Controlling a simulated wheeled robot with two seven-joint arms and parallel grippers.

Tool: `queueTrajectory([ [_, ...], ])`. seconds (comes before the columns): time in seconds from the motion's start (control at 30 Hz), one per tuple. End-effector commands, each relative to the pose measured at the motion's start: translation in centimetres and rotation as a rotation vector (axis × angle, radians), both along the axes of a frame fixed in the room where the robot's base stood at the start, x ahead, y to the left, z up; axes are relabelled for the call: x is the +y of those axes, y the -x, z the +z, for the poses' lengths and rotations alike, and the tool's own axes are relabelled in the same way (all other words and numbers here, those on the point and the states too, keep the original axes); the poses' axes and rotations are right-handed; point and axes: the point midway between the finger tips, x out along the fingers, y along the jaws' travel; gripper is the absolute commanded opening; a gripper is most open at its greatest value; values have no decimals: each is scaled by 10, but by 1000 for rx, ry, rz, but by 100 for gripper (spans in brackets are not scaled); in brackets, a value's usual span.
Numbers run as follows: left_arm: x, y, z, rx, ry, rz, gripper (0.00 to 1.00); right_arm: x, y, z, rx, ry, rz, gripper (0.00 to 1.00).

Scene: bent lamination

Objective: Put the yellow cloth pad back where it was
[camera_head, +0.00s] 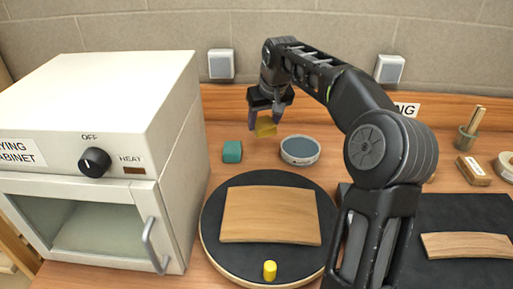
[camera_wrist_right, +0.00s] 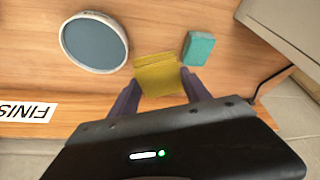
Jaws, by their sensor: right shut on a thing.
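The yellow cloth pad (camera_head: 265,127) is held between the fingertips of my right gripper (camera_head: 269,115) at the back of the bench. In the right wrist view the pad (camera_wrist_right: 157,75) sits between the two fingers of my right gripper (camera_wrist_right: 158,94), which is shut on it. I cannot tell whether the pad touches the bench. In that view it lies between a round grey-blue dish (camera_wrist_right: 94,43) and a teal block (camera_wrist_right: 198,48). My left gripper is not in view.
A white drying cabinet (camera_head: 110,110) stands at the left. A round black turntable (camera_head: 325,205) holds a curved wooden piece (camera_head: 270,215) and a yellow peg (camera_head: 270,270). At the right are a dark mat (camera_head: 470,212) with a wooden piece (camera_head: 475,245), a brush pot (camera_head: 465,140) and a tape roll (camera_head: 506,165).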

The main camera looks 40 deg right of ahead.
Motion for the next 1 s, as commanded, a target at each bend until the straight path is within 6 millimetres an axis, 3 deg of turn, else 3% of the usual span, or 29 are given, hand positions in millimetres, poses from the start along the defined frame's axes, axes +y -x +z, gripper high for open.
queueTrajectory([
  [0.33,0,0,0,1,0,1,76,0,0,-3,1,0,0,23],
  [0.7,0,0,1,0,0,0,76,0,1,-58,2,-1,0,23],
  [1.0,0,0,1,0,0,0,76,0,0,-63,0,1,0,23],
])
